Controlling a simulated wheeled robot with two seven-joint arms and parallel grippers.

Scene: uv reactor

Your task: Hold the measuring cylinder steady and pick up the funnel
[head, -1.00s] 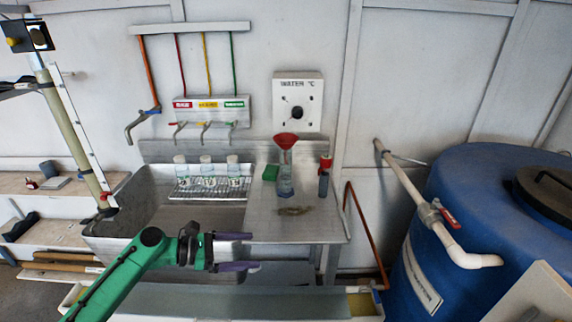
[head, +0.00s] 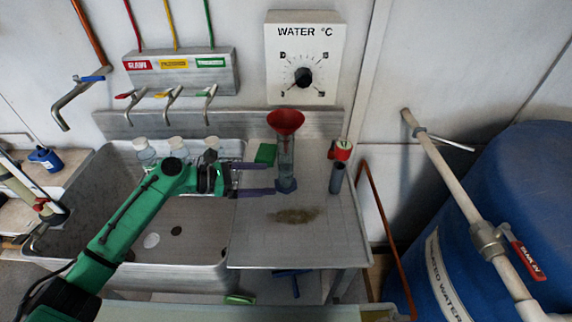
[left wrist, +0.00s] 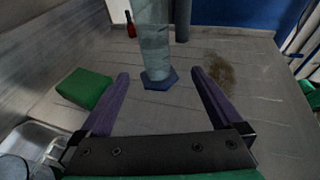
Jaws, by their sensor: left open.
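The red funnel (head: 285,121) sits in the top of the clear measuring cylinder (head: 286,158), which stands upright on a blue base on the metal drainboard. My left gripper (head: 271,179) is open, just left of the cylinder's lower part in the head view. In the left wrist view the cylinder (left wrist: 153,40) stands just beyond and between the two purple fingertips, apart from them. Its top and the funnel are out of that view. My right gripper is not in view.
A green sponge (head: 265,153) lies left of the cylinder, close to the left finger. A brown stain (head: 294,216) marks the drainboard (head: 300,245). The sink (head: 190,240) is on the left, a blue tank (head: 510,210) on the right.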

